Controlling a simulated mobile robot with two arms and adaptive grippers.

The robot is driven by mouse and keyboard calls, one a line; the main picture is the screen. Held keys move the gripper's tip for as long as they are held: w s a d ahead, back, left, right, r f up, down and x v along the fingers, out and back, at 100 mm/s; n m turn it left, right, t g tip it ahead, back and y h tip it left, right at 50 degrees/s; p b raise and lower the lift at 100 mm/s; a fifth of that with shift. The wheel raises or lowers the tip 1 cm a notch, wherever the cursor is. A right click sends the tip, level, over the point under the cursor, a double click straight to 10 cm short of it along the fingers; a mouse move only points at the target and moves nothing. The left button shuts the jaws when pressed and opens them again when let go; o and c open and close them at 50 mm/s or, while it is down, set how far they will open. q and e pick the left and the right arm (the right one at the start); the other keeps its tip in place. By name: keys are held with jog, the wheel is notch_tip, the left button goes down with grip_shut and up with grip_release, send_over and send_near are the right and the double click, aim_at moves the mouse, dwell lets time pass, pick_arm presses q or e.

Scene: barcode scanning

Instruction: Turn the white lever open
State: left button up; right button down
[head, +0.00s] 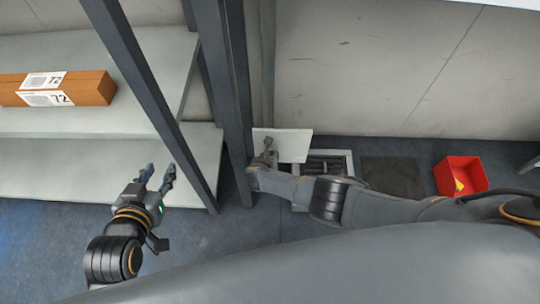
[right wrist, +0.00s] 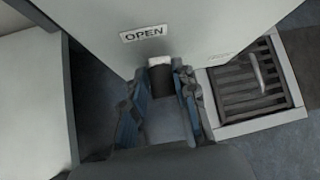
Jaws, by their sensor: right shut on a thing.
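A white panel (right wrist: 205,25) with an OPEN label (right wrist: 144,33) fills the top of the right wrist view; it also shows in the head view (head: 295,146). Below the label, the white lever (right wrist: 159,61) shows as a small white end with a dark part under it. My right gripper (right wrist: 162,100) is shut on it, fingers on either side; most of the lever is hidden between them. In the head view, my right gripper (head: 268,153) is at the panel's left part. My left gripper (head: 158,175) is open and empty, in front of the shelf.
A floor grate (right wrist: 250,80) in a pale frame with a handle lies right of the panel. A shelf (head: 90,120) with dark posts stands left, holding an orange-brown box (head: 90,87). A red bin (head: 461,174) stands right, beyond a dark mat (head: 393,177).

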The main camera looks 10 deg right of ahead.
jog(key=shift+s+d+f, duration=0.15)
jog(key=shift+d, duration=0.45)
jog(key=c, duration=1.1)
grip_release()
jog(key=shift+a, duration=0.25)
jog(key=shift+a, duration=0.1)
jog(key=shift+v, duration=6)
